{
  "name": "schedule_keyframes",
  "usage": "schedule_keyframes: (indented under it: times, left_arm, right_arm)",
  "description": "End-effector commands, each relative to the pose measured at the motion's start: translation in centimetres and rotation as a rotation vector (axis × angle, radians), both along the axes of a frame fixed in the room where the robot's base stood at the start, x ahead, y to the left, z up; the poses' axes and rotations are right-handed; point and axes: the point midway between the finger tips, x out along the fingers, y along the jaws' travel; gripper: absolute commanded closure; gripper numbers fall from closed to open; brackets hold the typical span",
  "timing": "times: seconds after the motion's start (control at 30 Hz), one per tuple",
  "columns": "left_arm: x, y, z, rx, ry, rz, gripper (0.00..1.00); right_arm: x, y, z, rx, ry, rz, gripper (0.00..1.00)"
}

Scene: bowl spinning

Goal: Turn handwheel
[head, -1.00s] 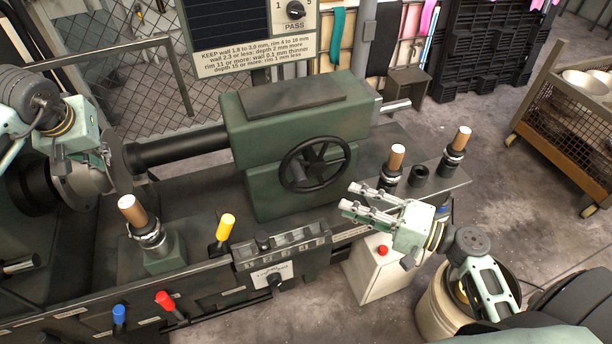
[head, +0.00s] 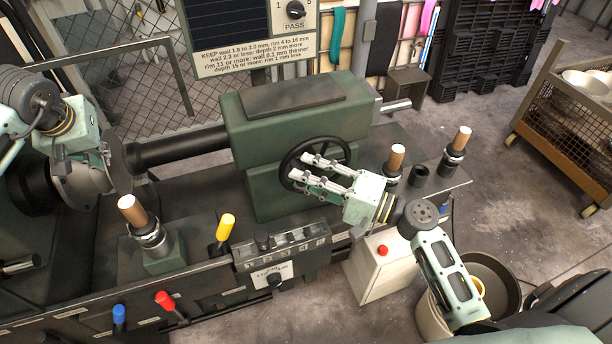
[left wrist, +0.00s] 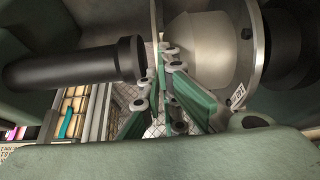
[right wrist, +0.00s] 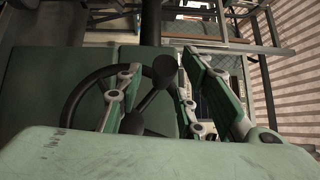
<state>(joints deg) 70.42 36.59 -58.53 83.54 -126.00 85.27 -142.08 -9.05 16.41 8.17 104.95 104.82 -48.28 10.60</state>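The black handwheel (head: 318,139) is upright on the front of the green tailstock (head: 290,118). My right gripper (head: 303,167) is open in front of the wheel, its two fingers pointing left across the wheel's face and covering part of it. In the right wrist view, the handwheel (right wrist: 72,103) is behind the spread fingers, with a dark round knob (right wrist: 165,69) between them; contact cannot be told. My left gripper (left wrist: 171,58) is beside the metal disc (left wrist: 254,50) at the headstock. Its fingers are close together near a thin edge; whether they hold it is unclear.
Several wooden-handled tools (head: 396,157) stand upright on the machine bed. Yellow (head: 226,227), red (head: 166,299) and blue (head: 119,314) levers stick out at the front. A white box with a red button (head: 383,249) stands below. A wire cart (head: 570,125) is at the far right.

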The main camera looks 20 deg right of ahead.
Motion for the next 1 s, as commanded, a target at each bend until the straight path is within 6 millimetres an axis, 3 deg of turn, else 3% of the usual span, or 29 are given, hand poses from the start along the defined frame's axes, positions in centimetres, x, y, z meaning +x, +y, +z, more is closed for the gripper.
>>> schedule_keyframes:
  times: [0.37, 0.73, 1.0]
  left_arm:
    - [0.02, -0.02, 0.05, 0.0, -0.001, 0.0, 1.0]
    - [0.02, -0.02, 0.05, 0.0, -0.001, 0.0, 1.0]
    - [0.02, -0.02, 0.03, 0.0, -0.001, 0.0, 1.0]
  right_arm:
    - [0.37, 0.4, 0.02, 0.0, 0.0, 0.0, 0.66]
    - [0.34, 0.39, -0.07, -0.001, 0.001, 0.0, 0.99]
    - [0.3, 0.39, -0.22, -0.003, 0.004, 0.0, 1.0]
